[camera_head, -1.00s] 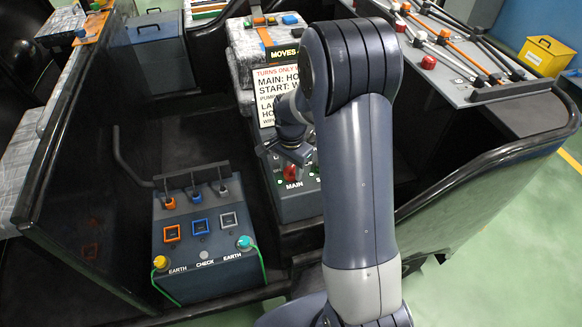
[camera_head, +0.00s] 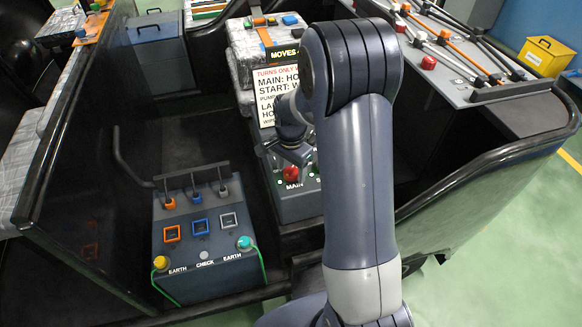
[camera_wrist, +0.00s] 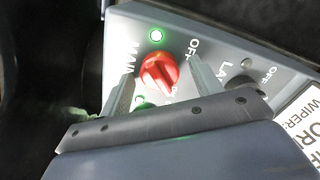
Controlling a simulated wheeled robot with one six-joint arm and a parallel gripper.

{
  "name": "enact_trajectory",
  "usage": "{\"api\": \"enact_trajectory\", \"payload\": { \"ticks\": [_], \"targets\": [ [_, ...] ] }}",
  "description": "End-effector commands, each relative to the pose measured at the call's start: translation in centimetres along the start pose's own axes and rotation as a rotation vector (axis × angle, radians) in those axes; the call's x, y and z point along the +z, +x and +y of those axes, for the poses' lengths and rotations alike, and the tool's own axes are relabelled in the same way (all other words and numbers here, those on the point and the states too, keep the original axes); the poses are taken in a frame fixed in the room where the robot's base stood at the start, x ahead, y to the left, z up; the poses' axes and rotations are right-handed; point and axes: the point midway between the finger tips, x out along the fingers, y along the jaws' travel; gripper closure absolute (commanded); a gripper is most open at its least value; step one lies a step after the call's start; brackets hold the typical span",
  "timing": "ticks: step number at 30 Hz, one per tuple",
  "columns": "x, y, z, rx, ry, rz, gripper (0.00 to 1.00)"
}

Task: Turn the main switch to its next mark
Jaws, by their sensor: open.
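The main switch is a red rotary knob (camera_wrist: 158,72) with a raised grip bar, on a grey panel in the wrist view. The label MAIN is on its left and OFF is to its upper right. In the head view the knob (camera_head: 291,174) shows just below my gripper (camera_head: 297,152).
A second dark knob (camera_wrist: 240,84) labelled LA... is to the right, partly hidden. A sign (camera_head: 272,92) stands behind the panel. An EARTH/CHECK box (camera_head: 205,277) with small levers stands to the left. My arm covers the panel's right side.

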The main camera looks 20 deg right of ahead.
Motion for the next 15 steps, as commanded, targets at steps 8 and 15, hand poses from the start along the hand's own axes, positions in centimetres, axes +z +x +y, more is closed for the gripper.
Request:
{"api": "enact_trajectory", "payload": {
  "ticks": [8, 15],
  "targets": [
    [0.0, -1.7, -0.1, -0.002, -0.001, 0.002, 0.39],
    [0.0, -6.7, -0.1, -0.003, 0.0, 0.002, 0.39]
  ]
}}
